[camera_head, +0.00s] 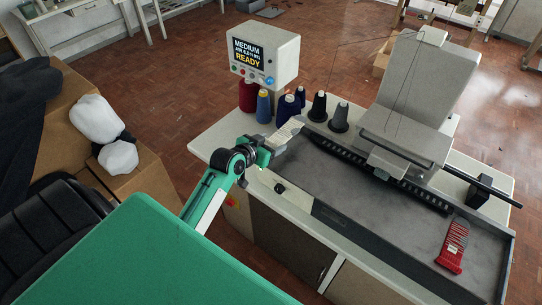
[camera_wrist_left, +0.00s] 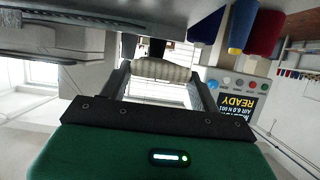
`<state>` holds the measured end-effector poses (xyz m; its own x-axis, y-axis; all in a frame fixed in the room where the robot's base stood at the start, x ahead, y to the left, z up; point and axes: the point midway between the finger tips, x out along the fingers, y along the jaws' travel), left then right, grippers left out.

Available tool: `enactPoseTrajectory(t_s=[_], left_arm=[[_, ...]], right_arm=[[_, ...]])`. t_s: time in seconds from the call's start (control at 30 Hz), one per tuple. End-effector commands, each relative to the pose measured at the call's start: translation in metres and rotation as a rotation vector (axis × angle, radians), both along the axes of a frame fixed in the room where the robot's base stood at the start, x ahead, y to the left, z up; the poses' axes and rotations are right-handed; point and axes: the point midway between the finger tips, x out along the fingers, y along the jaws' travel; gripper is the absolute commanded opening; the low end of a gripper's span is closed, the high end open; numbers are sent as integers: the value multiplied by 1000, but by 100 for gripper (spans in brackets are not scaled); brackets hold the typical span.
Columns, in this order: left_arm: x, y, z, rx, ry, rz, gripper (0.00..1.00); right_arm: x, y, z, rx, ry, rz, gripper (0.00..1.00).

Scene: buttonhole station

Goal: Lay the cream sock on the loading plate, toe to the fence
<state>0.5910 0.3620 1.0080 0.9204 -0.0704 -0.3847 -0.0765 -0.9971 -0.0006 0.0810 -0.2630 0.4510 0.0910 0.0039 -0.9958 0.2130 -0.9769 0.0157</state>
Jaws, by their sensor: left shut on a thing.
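The cream sock (camera_head: 287,133) is pale and ribbed and hangs at the left end of the machine. My left gripper (camera_head: 266,148) is shut on it, above the white table top near the thread cones. In the left wrist view the ribbed sock (camera_wrist_left: 162,70) lies across between the two fingertips of my left gripper (camera_wrist_left: 158,88). Its toe end cannot be told apart. A long grey plate (camera_head: 370,205) with a raised rim lies right of the gripper; which part is the loading plate or fence is unclear. My right gripper is not in view.
Thread cones (camera_head: 288,108) stand behind the gripper, beside a display box (camera_head: 264,55) reading READY. The machine head (camera_head: 405,90) rises over the plate's back edge. The plate's middle is clear.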

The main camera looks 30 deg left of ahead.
Motion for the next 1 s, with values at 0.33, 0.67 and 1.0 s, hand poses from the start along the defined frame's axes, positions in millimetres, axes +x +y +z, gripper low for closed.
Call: enactPoseTrajectory(t_s=[0.33, 0.67, 1.0], left_arm=[[0, 0, -46, 0, 1, 0, 42], [0, 0, -79, 1, -1, 0, 42], [0, 0, -81, 1, -1, 0, 71]], right_arm=[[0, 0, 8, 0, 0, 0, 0], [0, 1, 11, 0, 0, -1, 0], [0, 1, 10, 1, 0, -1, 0]])
